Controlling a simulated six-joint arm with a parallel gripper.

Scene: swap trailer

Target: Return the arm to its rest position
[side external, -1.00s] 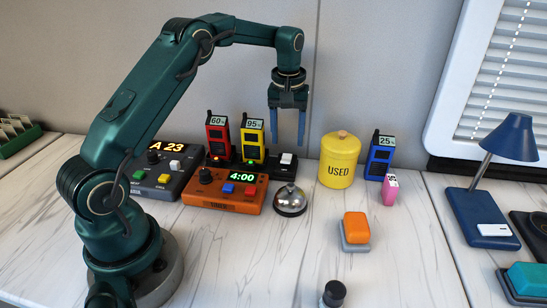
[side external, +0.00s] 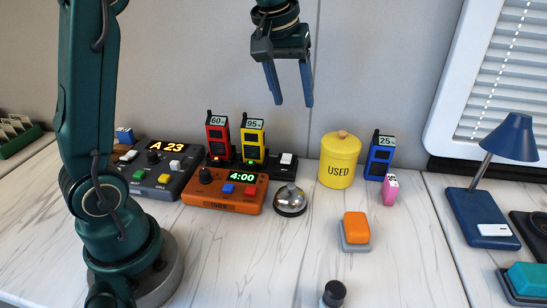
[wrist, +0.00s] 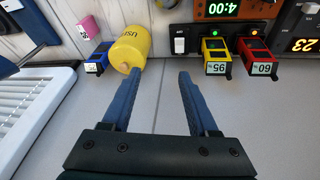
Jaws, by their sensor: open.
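My gripper (side external: 290,104) is open and empty, held high above the back of the table in front of the wall. Its two blue fingers point down, with a clear gap between them. In the wrist view my gripper (wrist: 152,76) also shows nothing between its fingers. My upper arm stands near upright at the left, and part of it runs out of the top of the side view.
Below stand the red (side external: 217,140) and yellow (side external: 253,140) radios, an orange timer box (side external: 225,192), a bell (side external: 291,200), a yellow "USED" jar (side external: 339,160) and a blue radio (side external: 379,157). A lamp (side external: 500,170) stands right. Air around my gripper is clear.

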